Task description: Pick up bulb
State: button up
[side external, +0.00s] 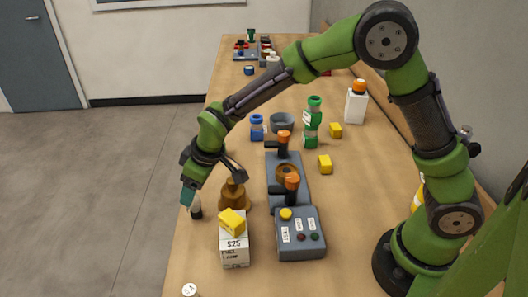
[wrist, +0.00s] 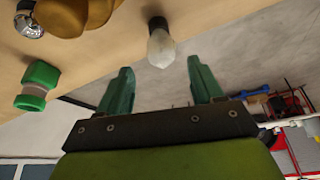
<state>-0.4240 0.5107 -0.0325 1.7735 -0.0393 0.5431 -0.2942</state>
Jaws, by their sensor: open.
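The bulb (wrist: 161,47) has a pale frosted glass end and a dark base. In the wrist view it is at the top centre, just beyond the gap between the fingertips. My gripper (wrist: 160,70) is open, with its two green fingers apart and nothing between them. In the side view my gripper (side external: 188,196) points down at the left edge of the table. A small dark and white item, which looks like the bulb (side external: 196,210), stands right beside the fingertips and is partly hidden by them.
A brass bell-shaped object (side external: 234,193) stands close to the right of my gripper. In front are a price-marked box (side external: 234,250) with a yellow block (side external: 232,222) on it and a grey control box (side external: 300,240). The table's left edge is very near.

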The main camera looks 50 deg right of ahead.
aim_at(195, 206)
jog(key=x, duration=0.5)
jog(key=shift+s+a+f, duration=0.1)
jog(key=shift+s+f, duration=0.05)
jog(key=shift+f, duration=0.25)
jog(key=c, duration=1)
jog(key=shift+c, duration=0.2)
jog(key=shift+r, duration=0.1)
